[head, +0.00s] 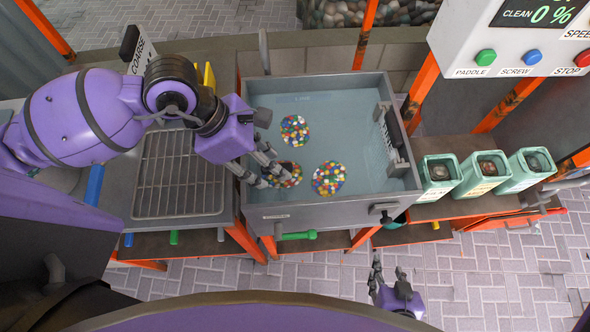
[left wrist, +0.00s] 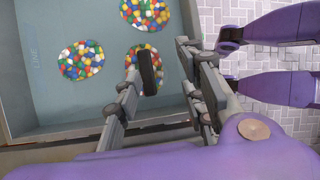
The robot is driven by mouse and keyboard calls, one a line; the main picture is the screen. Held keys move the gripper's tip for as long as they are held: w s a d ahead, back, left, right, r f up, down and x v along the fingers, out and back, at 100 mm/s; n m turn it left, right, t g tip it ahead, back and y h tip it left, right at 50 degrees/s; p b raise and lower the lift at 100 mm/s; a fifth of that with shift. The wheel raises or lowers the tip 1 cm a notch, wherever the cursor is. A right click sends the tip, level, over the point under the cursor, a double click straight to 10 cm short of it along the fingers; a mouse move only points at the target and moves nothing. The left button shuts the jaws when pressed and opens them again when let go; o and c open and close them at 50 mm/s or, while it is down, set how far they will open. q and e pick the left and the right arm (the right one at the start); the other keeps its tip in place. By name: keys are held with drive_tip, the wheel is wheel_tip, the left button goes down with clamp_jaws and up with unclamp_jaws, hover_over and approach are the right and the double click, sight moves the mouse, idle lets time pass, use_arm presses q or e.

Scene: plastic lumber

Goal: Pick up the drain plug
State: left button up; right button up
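My left gripper (head: 271,174) reaches over the left front of the grey tank (head: 272,213), its fingers above a round patch of coloured pellets (head: 290,175). In the left wrist view the fingers of this gripper (left wrist: 160,80) are apart. A dark rounded bar (left wrist: 149,72) shows between them, close to the left finger, in front of the pellets. I cannot tell whether this bar is the drain plug or whether it touches the finger. No other thing is clearly the plug. My right gripper (head: 390,272) is open and empty, low in front of the tank.
Two more pellet patches (head: 295,130) (head: 328,178) lie in the tank. A metal grate (head: 180,175) is left of it. Three green bins (head: 438,173) stand to its right. A control panel (head: 515,45) is at upper right. The tiled floor (head: 480,265) in front is clear.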

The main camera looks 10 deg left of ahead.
use_arm(q)
drive_tip(key=shift+w+a+m+t+y, duration=0.3)
drive_tip(key=shift+w+a+y, duration=0.2)
drive_tip(key=shift+w+a, duration=0.25)
drive_tip(key=shift+w+a+f, duration=0.1)
drive_tip(key=shift+w+f, duration=0.05)
drive_tip(key=shift+f, duration=0.1)
drive_tip(key=shift+s+d+f, duration=0.2)
drive_tip(key=shift+d+f, duration=0.1)
drive_tip(key=shift+f, duration=0.45)
drive_tip(key=x, duration=0.5)
drive_tip(key=shift+w+d+f+p, duration=0.1)
drive_tip(key=shift+d+p, duration=0.1)
drive_tip(key=shift+p, duration=0.15)
drive_tip(key=shift+c, duration=0.3)
clamp_jaws()
